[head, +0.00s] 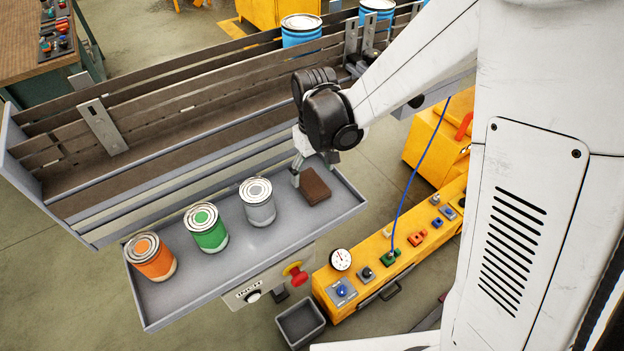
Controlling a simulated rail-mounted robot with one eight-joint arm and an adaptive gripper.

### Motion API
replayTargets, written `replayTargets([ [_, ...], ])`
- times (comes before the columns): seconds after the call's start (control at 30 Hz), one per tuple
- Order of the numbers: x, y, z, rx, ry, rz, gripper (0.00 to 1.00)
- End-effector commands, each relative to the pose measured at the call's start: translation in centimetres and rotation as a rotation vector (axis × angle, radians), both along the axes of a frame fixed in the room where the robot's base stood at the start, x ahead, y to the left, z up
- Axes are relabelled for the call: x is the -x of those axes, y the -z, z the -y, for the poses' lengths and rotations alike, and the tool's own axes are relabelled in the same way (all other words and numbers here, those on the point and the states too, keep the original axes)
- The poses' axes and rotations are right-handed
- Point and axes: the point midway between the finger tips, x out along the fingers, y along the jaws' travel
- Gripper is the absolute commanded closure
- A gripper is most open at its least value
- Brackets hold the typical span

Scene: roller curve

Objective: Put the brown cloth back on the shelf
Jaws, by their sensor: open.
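The brown cloth (315,187) is a small dark brown block-like pad. It lies on the grey shelf (229,268) attached along the front of the conveyor, near the shelf's right end. My gripper (312,169) is directly at the cloth's back edge with its fingers pointing down. One fingertip is by the cloth's left side, and the other is partly behind it. The jaws are open. I cannot tell whether a fingertip touches the cloth. The gripper and wrist hide part of the conveyor behind.
Orange (151,257), green (206,228) and grey (257,202) cans stand on the shelf left of the cloth. The conveyor (150,160) runs behind, with blue cans (301,32) farther back. A yellow control panel (395,255) and a grey bin (300,324) are in front.

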Motion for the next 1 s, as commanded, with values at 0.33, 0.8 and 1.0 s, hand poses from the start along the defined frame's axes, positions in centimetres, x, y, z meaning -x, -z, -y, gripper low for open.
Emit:
replayTargets([
  [0.33,0.0,-5.4,0.1,0.0,0.0,0.0,0.3],
  [0.8,0.5,-8.0,0.9,-0.005,0.018,0.02,0.3],
  [1.0,2.5,-11.4,3.6,-0.026,0.091,0.105,0.3],
])
